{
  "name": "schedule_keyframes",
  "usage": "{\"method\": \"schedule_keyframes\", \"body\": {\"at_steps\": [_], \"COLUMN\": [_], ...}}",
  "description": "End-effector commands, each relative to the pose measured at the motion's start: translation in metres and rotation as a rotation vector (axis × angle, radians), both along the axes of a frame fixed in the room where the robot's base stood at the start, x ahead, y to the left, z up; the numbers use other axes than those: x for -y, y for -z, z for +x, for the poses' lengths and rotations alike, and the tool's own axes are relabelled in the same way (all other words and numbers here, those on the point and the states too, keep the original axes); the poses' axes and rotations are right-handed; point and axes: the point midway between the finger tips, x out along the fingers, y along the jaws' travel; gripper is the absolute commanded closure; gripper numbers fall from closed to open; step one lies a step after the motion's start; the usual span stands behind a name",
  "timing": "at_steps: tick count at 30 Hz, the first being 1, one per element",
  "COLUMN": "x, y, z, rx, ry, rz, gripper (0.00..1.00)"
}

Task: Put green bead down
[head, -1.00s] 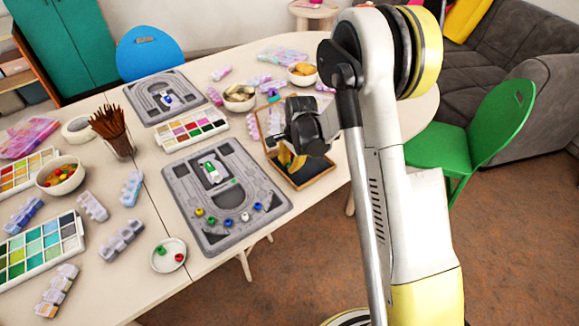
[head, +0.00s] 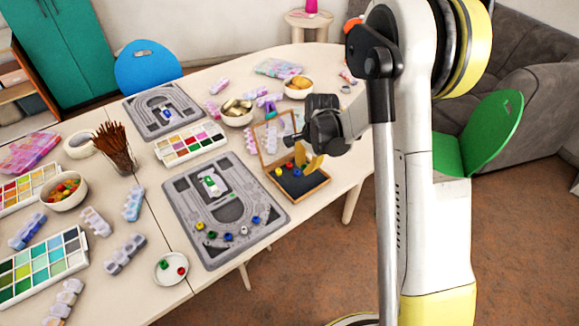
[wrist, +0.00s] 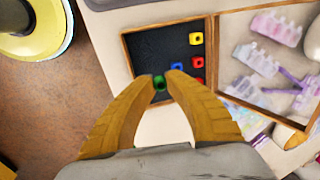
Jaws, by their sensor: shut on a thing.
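My gripper (wrist: 158,80) is shut on a green bead (wrist: 158,84), which shows between its yellow fingertips in the wrist view. The fingertips are over the lower left part of an open wooden box (wrist: 127,54) with a black lining. A yellow bead (wrist: 196,38), a blue bead (wrist: 178,67) and red beads (wrist: 197,62) lie in the box, to the right of the green one. I cannot tell whether the held bead touches the lining.
A grey bead board (head: 178,190) with several beads lies left of the box. A white dish (head: 163,281) holds another green bead and a red bead. The box's clear-paned lid (wrist: 232,70) stands open; bowls and paint sets lie beyond. The table edge is close.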

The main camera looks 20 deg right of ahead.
Motion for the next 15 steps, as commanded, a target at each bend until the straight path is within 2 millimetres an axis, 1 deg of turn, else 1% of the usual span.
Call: {"method": "schedule_keyframes", "body": {"at_steps": [1,3,6,8,11,14,15], "x": [0.010,0.022,0.034,0.039,0.038,0.025,0.017], "y": [-0.011,-0.018,-0.026,-0.030,-0.034,-0.037,-0.037], "z": [-0.007,-0.015,-0.023,-0.027,-0.033,-0.041,-0.045], "rx": [0.000,0.000,0.000,-0.001,-0.005,-0.012,-0.016], "ry": [0.005,0.004,0.003,-0.002,-0.062,-0.221,-0.310], "rz": [0.001,0.001,0.001,0.001,-0.004,-0.017,-0.024], "gripper": [0.97,0.97,0.97,0.97,0.97,0.97,0.97]}}
